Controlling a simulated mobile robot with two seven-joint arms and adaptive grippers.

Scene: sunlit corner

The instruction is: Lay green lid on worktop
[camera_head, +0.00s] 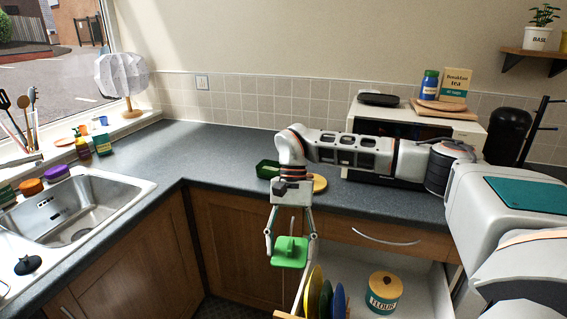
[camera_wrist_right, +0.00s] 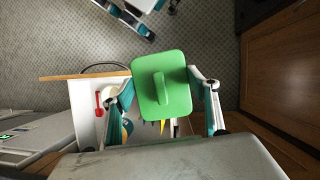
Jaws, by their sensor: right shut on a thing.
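The green lid (camera_head: 289,252) is a rounded rectangle with a raised bar handle. My right gripper (camera_head: 291,238) is shut on it and holds it in the air in front of the worktop's front edge, near the open drawer. In the right wrist view the lid (camera_wrist_right: 161,85) fills the middle, between the two fingers of the gripper (camera_wrist_right: 163,92). The dark grey worktop (camera_head: 215,150) runs along the wall and round the corner. A green open container (camera_head: 266,169) stands on it behind my right wrist. My left gripper is not in view.
The open drawer holds a flour tin (camera_head: 384,291) and several upright plates (camera_head: 325,299). A round wooden piece (camera_head: 319,183) lies on the worktop by my wrist. A microwave (camera_head: 398,125) stands behind my arm. The worktop between sink (camera_head: 75,208) and green container is clear.

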